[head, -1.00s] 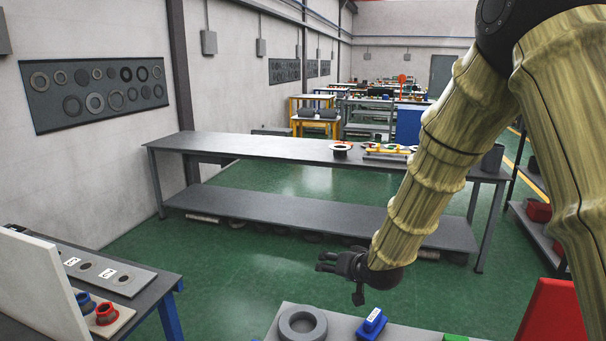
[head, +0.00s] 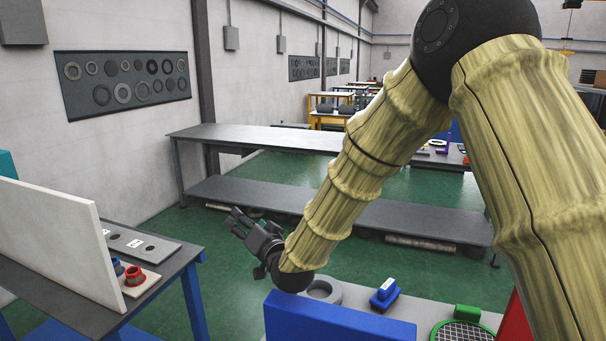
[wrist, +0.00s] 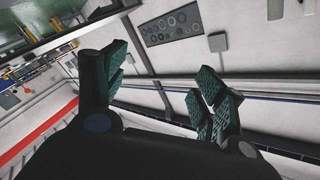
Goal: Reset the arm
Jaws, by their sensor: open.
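My gripper (head: 243,226) is dark and hangs at the end of my yellowish arm in the head view, over the green floor. It is left of and above the front grey table's far edge. In the wrist view my gripper (wrist: 160,88) has its fingers spread wide apart. Nothing is between them, and beyond them are the wall and a dark panel of rings. The fingers touch nothing that I can see.
A grey ring (head: 322,289), a blue block (head: 384,294) and a blue panel (head: 335,322) are close below my arm. A white board (head: 60,240) and a red flanged cylinder (head: 134,275) are on the left table. A long grey bench (head: 262,137) stands behind.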

